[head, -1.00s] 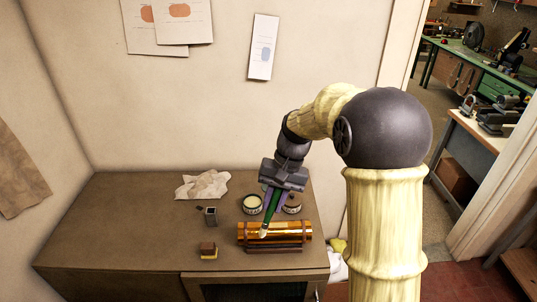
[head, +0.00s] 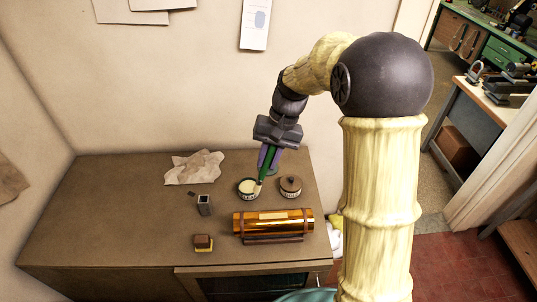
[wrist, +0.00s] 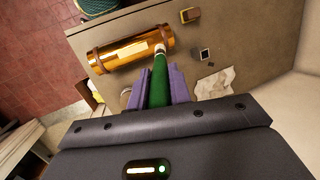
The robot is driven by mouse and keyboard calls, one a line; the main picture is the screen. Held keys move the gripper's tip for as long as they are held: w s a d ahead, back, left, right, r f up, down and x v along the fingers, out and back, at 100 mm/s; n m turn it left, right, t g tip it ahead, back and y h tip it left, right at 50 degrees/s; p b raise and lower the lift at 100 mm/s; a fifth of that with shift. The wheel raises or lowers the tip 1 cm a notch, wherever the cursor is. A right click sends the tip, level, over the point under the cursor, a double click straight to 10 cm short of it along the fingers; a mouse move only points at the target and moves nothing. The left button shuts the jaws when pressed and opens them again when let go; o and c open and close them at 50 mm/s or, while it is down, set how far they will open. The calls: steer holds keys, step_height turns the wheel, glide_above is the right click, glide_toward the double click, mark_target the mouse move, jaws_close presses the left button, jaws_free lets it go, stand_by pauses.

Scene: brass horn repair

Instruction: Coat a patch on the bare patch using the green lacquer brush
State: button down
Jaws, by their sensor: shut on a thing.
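My gripper (head: 268,163) is shut on the green lacquer brush (head: 262,172), with purple fingers on both sides of the handle. The brush points down, its pale bristle tip at the right rim of an open jar of cream-coloured stuff (head: 247,188); I cannot tell whether it touches. In the wrist view the green brush (wrist: 159,82) runs between the fingers, and the jar is hidden. The shiny brass tube (head: 240,223) lies on a dark cradle nearer the front. A paler rectangle, the bare patch (head: 272,216), shows on its top. The tube also shows in the wrist view (wrist: 115,56).
A round lidded jar (head: 290,187) stands right of the open one. A crumpled cloth (head: 194,167), a small grey box (head: 205,205) and a brown-and-yellow block (head: 203,243) lie to the left. The cabinet top (head: 110,220) is clear at far left.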

steer(key=shift+s+f, duration=0.1)
steer(key=shift+s, duration=0.1)
steer(key=shift+f+b, duration=2.15)
steer(key=shift+f, duration=0.25)
